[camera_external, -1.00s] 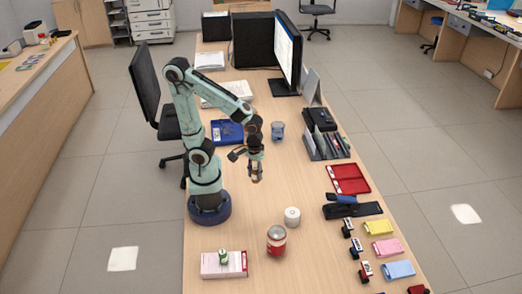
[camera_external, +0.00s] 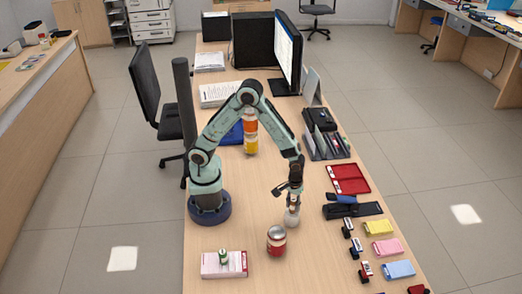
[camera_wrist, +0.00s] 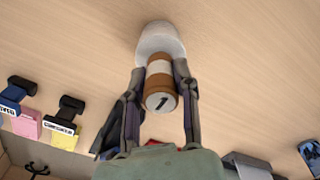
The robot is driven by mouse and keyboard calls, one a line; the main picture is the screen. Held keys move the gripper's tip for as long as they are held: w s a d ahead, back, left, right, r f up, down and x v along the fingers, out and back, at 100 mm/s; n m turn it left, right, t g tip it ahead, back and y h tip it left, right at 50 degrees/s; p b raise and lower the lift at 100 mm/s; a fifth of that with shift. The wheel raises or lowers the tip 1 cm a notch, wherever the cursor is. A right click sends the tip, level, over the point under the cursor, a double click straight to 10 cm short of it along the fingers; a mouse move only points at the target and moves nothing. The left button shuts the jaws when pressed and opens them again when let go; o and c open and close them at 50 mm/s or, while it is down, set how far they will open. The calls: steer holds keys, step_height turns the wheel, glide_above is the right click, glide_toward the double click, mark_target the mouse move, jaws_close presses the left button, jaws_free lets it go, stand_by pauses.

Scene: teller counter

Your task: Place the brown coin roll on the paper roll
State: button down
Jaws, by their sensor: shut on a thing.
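The brown coin roll (camera_wrist: 160,92) has a pale band and a "1" on its near end in the wrist view. My gripper (camera_wrist: 160,72) is shut on it, one finger on each side. The white paper roll (camera_wrist: 160,38) is directly beyond the coin roll's far end, and the two overlap in this view. In the external view, my gripper (camera_external: 293,198) points down right over the paper roll (camera_external: 292,219), which stands on the counter. The coin roll is hard to make out there. I cannot tell whether the rolls touch.
A red-and-white can (camera_external: 276,240) stands close in front of the paper roll. A pink-and-white box (camera_external: 224,267) with a small green roll (camera_external: 223,256) on top is front left. A red tray (camera_external: 348,180), a stapler (camera_external: 352,209) and several stamps are to the right.

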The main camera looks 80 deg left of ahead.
mark_target(294, 200)
steer(key=shift+f, duration=0.35)
steer(key=c, duration=0.8)
jaws_free()
steer(key=shift+c, duration=0.2)
steer(key=shift+r, duration=0.15)
step_height(294, 200, up, 11)
steer(key=shift+f, duration=0.1)
steer(key=s+a+r+m, duration=0.3)
steer(key=s+a, duration=0.3)
steer(key=s, duration=0.2)
steer(key=s+a+r+m, duration=0.3)
steer(key=s+a, duration=0.3)
steer(key=s, duration=0.3)
steer(key=shift+s+a+r+m+y, duration=0.15)
steer(key=shift+r+m+y, duration=0.2)
steer(key=shift+m, duration=0.55)
steer(key=shift+f, duration=0.1)
